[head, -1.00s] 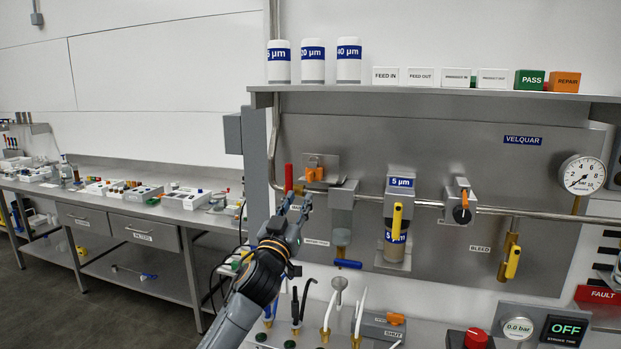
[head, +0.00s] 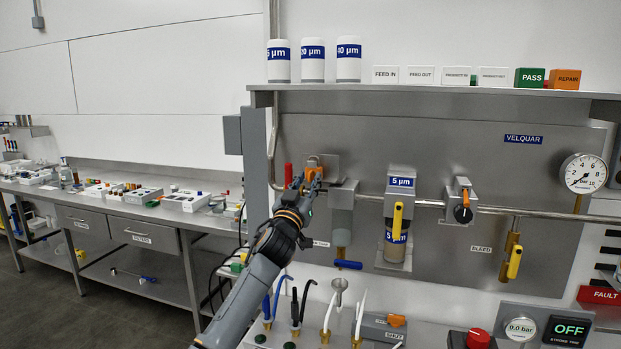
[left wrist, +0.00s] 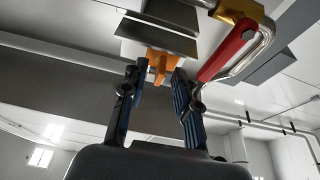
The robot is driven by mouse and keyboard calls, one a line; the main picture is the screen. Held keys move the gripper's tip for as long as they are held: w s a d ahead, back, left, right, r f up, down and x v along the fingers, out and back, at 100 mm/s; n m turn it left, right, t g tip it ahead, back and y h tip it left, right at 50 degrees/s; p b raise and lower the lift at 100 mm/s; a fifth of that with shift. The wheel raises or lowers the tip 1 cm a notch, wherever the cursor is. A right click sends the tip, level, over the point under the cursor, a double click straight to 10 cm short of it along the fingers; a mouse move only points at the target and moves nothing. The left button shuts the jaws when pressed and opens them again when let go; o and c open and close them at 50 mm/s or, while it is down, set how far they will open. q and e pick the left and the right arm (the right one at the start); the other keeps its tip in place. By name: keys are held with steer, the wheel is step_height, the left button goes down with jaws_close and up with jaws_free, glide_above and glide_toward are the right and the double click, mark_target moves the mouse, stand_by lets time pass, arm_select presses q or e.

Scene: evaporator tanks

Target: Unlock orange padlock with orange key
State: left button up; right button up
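An orange piece (head: 312,161) sits at a grey metal bracket on the left part of the panel. I cannot tell whether it is the padlock, the key or both. My left gripper (head: 310,183) is raised just in front of it and partly covers it. In the left wrist view the orange piece (left wrist: 160,63) shows beyond and between the fingertips of my left gripper (left wrist: 158,78). No separate orange key can be made out. My right gripper is not in view.
A red handle-like part (left wrist: 228,48) with a steel loop is close to the right finger; it also shows in the head view (head: 288,174). Filter housings, valves and a horizontal pipe (head: 340,200) are on the panel. Hoses and fittings (head: 295,310) stand below.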

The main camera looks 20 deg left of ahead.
arm_select(q)
jaws_close()
steer(key=m+p, duration=0.1)
steer(key=m+h+p, duration=0.1)
steer(key=m+p, duration=0.1)
steer(key=m, duration=0.1)
steer(key=shift+a+r+h+p, duration=0.2)
steer(key=shift+r+h+p, duration=0.05)
steer(key=shift+h+p, duration=0.15)
steer(key=shift+m+h+p, duration=0.4)
steer(key=shift+m+p, duration=0.2)
steer(key=shift+m, duration=0.4)
steer(key=shift+f+m+g, duration=0.25)
steer(key=shift+m+g, duration=0.05)
steer(key=shift+g, duration=0.1)
